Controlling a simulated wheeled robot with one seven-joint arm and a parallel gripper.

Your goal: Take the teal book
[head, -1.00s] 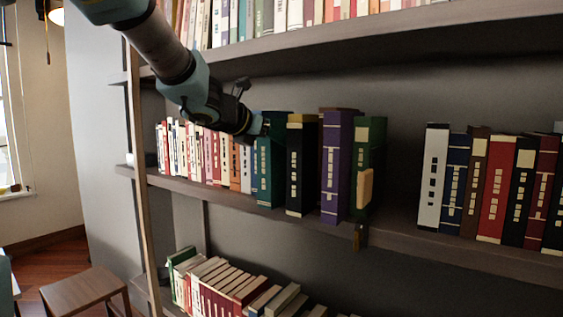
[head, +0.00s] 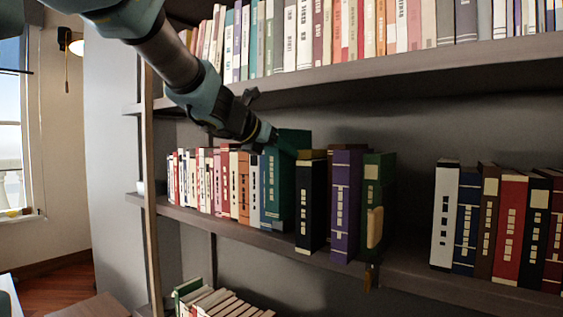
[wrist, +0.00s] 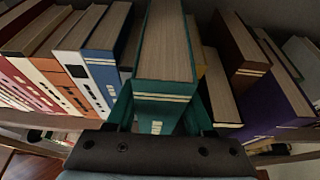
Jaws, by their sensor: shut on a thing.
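The teal book (head: 288,178) stands upright on the middle shelf, between a blue book (head: 270,192) and a black book (head: 311,205). Its top now stands above its neighbours. In the wrist view the teal book (wrist: 165,50) fills the middle, with its page block and two pale stripes facing me. My gripper (wrist: 160,112) has a finger on each side of it and is shut on it. In the head view my gripper (head: 270,137) reaches the book's upper left, hiding part of it. I cannot tell whether its bottom touches the shelf.
A purple book (head: 346,205) and a green book (head: 377,208) stand to the right, then a gap before more books. Pale books crowd the left. The upper shelf (head: 400,65) runs above my gripper.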

